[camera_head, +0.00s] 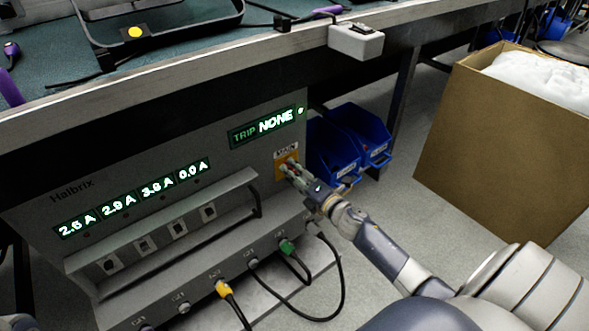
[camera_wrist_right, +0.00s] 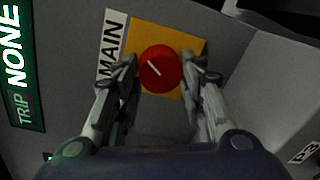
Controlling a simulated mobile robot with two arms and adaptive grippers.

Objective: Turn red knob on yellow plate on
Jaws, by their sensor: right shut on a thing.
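The red knob (camera_wrist_right: 160,70) sits on the yellow plate (camera_wrist_right: 188,45) beside a label reading MAIN, clear in the right wrist view. A white line on the knob's face runs at a slant. In the head view the yellow plate (camera_head: 281,155) is at the right end of the grey panel, and the knob is mostly hidden by my right gripper. My right gripper (camera_head: 290,168) reaches the plate, with its fingers on both sides of the knob, shut on it; it also shows in the right wrist view (camera_wrist_right: 162,78). My left gripper is not in view.
The panel (camera_head: 120,170) shows TRIP NONE and several lit current readouts above a row of switches and a handle bar. Cables plug in below, with a green plug (camera_head: 287,247) near my arm. Blue bins (camera_head: 335,150) and a cardboard box (camera_head: 490,135) stand right.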

